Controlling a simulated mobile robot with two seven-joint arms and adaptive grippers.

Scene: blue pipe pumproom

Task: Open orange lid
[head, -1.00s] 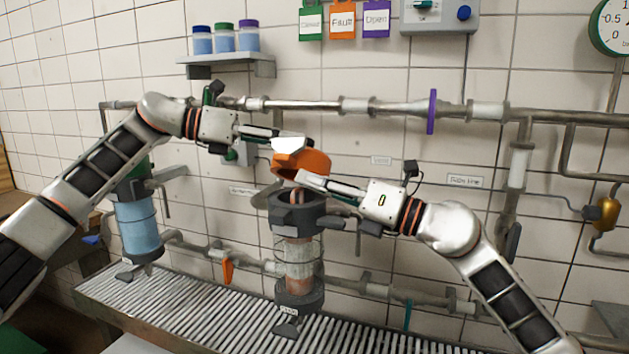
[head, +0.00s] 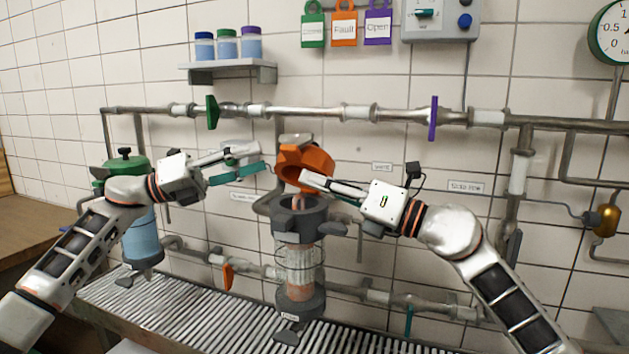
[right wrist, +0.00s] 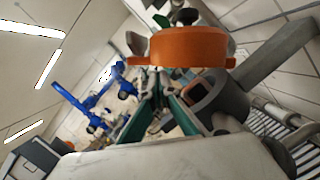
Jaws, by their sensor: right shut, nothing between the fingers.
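The orange lid (head: 305,162) stands tilted up, raised at the back of the grey-topped clear canister (head: 300,262), whose round mouth is uncovered. In the right wrist view the lid (right wrist: 180,46) spans the top, just beyond my fingertips. My right gripper (head: 303,181) is shut and empty at the lid's lower front edge, above the canister's mouth; I cannot tell whether it touches the lid. My left gripper (head: 264,160) is left of the lid, apart from it, with its fingers spread and nothing between them.
A blue canister with a green lid (head: 126,165) stands at left, partly behind my left arm. Pipes with a green valve (head: 212,113) and a purple valve (head: 433,118) run along the tiled wall behind. The slatted bench (head: 190,305) is mostly clear.

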